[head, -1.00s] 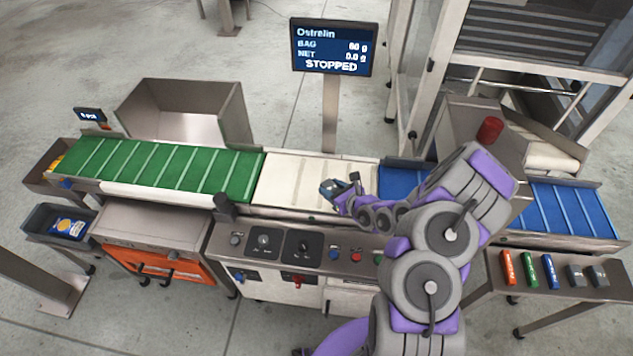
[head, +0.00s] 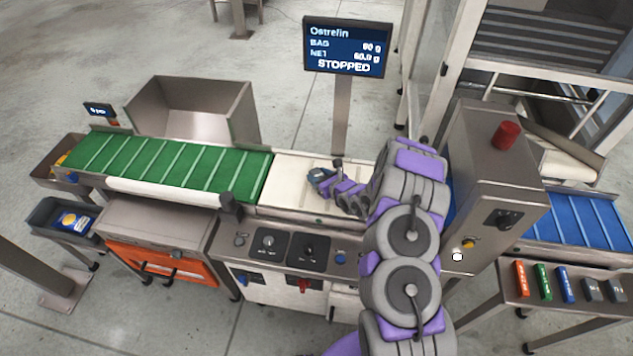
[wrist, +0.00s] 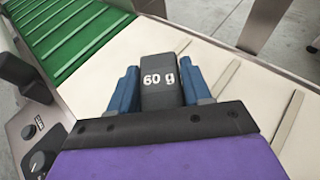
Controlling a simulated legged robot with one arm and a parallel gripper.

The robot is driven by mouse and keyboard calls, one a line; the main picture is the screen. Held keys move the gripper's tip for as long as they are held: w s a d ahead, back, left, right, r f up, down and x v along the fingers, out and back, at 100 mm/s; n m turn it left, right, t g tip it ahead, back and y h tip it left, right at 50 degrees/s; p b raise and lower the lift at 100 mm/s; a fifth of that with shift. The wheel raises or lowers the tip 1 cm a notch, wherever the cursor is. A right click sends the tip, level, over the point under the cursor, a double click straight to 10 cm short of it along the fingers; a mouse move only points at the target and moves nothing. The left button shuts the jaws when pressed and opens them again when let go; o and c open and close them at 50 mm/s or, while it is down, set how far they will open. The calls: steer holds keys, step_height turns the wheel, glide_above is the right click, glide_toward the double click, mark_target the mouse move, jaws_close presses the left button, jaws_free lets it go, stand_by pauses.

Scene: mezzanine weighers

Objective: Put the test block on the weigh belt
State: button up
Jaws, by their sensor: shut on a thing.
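The test block (wrist: 161,85) is dark grey and marked "60 g". It is between the blue fingers of my gripper (wrist: 159,70), which is shut on it. In the head view my gripper (head: 319,178) is low over the cream weigh belt (head: 283,184), right of its middle. The belt surrounds the block in the wrist view (wrist: 105,92). The block's underside is hidden, but the display (head: 346,47) reads NET 60.0 g, BAG 60 g and STOPPED.
A green belt (head: 165,165) adjoins on the left, a blue belt (head: 580,222) lies right beyond a steel housing with a red cap (head: 506,135). A control panel (head: 285,247) runs along the front. A side table (head: 545,301) holds coloured sticks and two dark blocks.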

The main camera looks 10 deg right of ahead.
steer(key=shift+w+a, duration=0.15)
steer(key=shift+w, duration=0.7)
step_height(320, 180, down, 4)
steer(key=shift+a+r+b, duration=0.1)
steer(key=shift+b, duration=0.55)
steer(key=shift+r, duration=0.1)
steer(key=o, duration=1.1)
steer(key=shift+c, duration=0.2)
